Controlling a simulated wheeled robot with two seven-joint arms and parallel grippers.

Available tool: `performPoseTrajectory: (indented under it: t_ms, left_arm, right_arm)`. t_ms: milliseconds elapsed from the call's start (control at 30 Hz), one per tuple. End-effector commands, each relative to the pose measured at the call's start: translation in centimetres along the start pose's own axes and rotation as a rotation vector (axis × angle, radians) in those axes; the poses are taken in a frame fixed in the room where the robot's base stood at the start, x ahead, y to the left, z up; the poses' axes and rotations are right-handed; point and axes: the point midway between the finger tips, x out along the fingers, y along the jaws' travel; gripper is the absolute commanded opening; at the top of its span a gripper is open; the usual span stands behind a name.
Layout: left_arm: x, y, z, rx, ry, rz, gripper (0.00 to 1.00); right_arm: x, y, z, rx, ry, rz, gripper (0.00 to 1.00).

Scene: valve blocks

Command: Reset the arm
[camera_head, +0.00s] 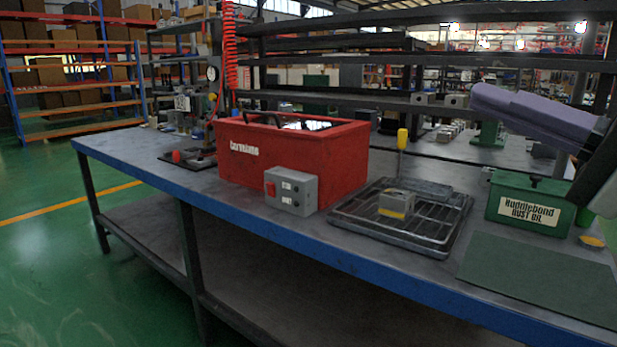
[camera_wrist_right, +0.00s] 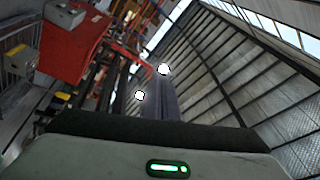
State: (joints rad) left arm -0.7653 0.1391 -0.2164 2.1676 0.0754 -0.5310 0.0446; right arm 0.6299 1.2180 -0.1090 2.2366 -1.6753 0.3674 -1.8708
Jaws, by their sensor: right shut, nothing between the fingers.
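My right arm comes in at the right edge of the head view, above the bench. My right gripper (camera_head: 484,97) points left over the back of the bench, shut and empty, clear of everything on it. The wrist view shows a dark band and a pale housing with a green light along its bottom. A grey block with a yellow base (camera_head: 396,204) sits in a black wire tray (camera_head: 345,229); it also shows at the left of the wrist view (camera_wrist_right: 17,58). My left gripper is not in view.
A red box (camera_head: 340,152) stands mid-bench with a grey switch box (camera_head: 291,190) at its front. A yellow-handled screwdriver (camera_head: 402,139) stands behind the tray. A green box (camera_head: 528,203) and a flat green mat (camera_head: 545,277) are at the right. Shelving runs behind the bench.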

Motion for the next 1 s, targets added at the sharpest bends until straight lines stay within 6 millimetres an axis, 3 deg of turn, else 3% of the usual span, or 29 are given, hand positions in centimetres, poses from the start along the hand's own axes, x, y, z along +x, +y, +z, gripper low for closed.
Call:
performPoseTrajectory:
  t_ms: [267,467,567,600,700,733,900,1000]
  left_arm:
    - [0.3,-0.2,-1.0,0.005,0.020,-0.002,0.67]
    - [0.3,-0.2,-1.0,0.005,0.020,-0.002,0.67]
    - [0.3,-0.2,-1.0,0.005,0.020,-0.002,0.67]
    - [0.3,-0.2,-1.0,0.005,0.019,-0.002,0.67]
    - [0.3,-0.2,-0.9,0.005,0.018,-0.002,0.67]
    - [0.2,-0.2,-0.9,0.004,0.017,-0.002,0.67]
    - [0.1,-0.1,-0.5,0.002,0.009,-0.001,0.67]
    - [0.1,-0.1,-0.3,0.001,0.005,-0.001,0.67]
  right_arm:
    - [0.7,5.0,3.6,0.748,-0.063,-0.078,0.00]
    - [0.1,10.8,5.8,1.537,-0.043,-0.162,0.00]
    - [-1.1,16.3,7.2,2.123,0.038,-0.255,0.00]
    - [-2.0,19.1,8.0,2.385,0.095,-0.315,0.00]
    - [-4.7,25.8,10.7,2.939,0.268,-0.503,0.00]
    - [-5.5,27.6,11.7,-3.064,-0.326,0.570,0.00]
    - [-11.1,36.5,19.4,-2.219,-0.450,0.675,0.00]
    - [-14.5,40.0,24.8,-1.785,-0.488,0.741,0.00]
